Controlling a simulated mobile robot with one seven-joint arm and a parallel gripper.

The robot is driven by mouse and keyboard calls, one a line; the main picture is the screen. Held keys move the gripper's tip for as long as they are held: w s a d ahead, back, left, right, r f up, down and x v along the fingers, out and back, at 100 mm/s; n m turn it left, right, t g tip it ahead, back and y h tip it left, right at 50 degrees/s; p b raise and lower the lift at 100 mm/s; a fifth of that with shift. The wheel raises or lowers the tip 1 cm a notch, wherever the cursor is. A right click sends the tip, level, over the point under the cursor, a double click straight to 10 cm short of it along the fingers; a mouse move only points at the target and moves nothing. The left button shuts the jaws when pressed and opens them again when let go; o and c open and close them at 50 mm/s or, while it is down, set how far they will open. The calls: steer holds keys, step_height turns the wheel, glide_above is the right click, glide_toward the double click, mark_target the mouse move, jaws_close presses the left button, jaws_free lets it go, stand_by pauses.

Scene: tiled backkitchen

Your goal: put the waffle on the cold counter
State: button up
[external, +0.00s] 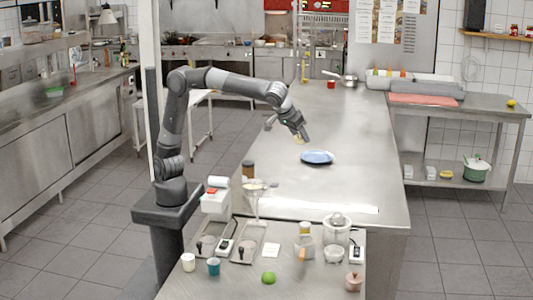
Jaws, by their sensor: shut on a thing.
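My gripper (299,137) hangs over the long central steel counter (365,130), up and to the left of a blue plate (317,157). It is shut on a small yellowish thing, the waffle (297,139), which shows only as a tiny patch at the fingertips. The waffle looks held above the steel top, but its exact height is hard to tell. The blue plate lies flat on the counter and looks empty. Which of the steel counters is the cold counter cannot be told from this view.
A pan (348,79) and a red pot (331,84) stand at the counter's far end. A right side table (480,104) holds trays and a red board (423,100). A juicer (337,228), cups and a green lime (268,278) crowd the near table.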

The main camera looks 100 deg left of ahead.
steer(key=s+a+r+n+g+y, duration=0.1)
steer(key=s+a+n+g, duration=0.15)
steer(key=a, duration=0.55)
steer(key=s+a+n+g+y, duration=0.1)
steer(key=a+n, duration=0.3)
steer(key=a, duration=0.5)
step_height(320, 180, down, 18)
steer(key=a+f, duration=0.2)
steer(key=a, duration=0.1)
steer(key=w+a+f, duration=0.1)
steer(key=a+f, duration=0.1)
steer(key=a, duration=0.2)
steer(key=w+a+f, duration=0.1)
steer(key=a+f, duration=0.1)
steer(key=a, duration=0.1)
steer(key=shift+w+a+f, duration=0.2)
steer(key=shift+w+a, duration=0.05)
steer(key=shift+a, duration=0.05)
steer(key=shift+a+f, duration=0.1)
steer(key=shift+f, duration=1.95)
steer(key=shift+f, duration=0.15)
steer(key=o, duration=1)
